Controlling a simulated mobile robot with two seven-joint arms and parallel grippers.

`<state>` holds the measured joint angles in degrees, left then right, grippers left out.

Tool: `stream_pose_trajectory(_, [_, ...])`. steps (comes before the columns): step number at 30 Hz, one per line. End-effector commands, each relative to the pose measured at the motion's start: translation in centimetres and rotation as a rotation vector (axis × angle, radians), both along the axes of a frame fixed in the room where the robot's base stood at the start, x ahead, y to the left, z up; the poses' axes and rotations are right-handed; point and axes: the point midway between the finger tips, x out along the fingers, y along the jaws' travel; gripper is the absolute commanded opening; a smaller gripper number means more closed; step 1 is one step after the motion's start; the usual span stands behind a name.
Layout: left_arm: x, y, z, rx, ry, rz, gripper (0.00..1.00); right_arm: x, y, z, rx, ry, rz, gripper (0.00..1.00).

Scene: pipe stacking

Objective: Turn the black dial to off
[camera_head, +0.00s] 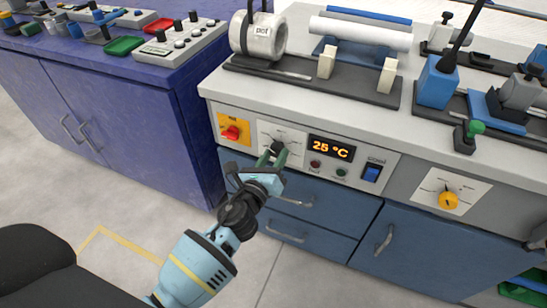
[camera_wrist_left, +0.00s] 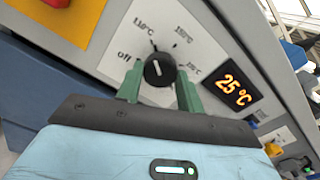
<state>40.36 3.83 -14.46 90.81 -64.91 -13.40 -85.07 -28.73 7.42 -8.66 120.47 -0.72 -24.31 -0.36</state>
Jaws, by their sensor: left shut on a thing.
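The black dial (camera_head: 277,147) sits on a white scale plate on the front panel, left of an orange "25 °C" display (camera_head: 331,148). In the left wrist view the dial (camera_wrist_left: 160,70) has a white pointer line tilted up and slightly left, roughly toward the 110 °C mark. The "Off" label (camera_wrist_left: 125,56) lies to its left. My left gripper (camera_head: 271,158) reaches up from below, its green fingers (camera_wrist_left: 160,90) on either side of the dial and shut on it. My right gripper is in neither view.
A red switch on a yellow plate (camera_head: 233,130) is left of the dial. Buttons and a blue rocker switch (camera_head: 372,172) are to the right, then a yellow knob (camera_head: 448,200). The worktop above holds a white tube (camera_head: 360,32) on a stand. Blue drawers are below.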

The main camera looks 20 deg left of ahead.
Motion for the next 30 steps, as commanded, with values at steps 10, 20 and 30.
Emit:
stream_pose_trajectory(10, [-0.03,-0.08,0.0,-0.33,0.011,0.0,0.14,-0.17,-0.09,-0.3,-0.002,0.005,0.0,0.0])
stream_pose_trajectory(20, [-0.05,-0.15,0.06,-0.643,0.023,0.0,0.14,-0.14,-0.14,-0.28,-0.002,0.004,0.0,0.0])
stream_pose_trajectory(30, [-0.04,-0.14,0.14,-0.929,0.032,0.001,0.14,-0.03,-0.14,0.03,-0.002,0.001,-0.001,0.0])
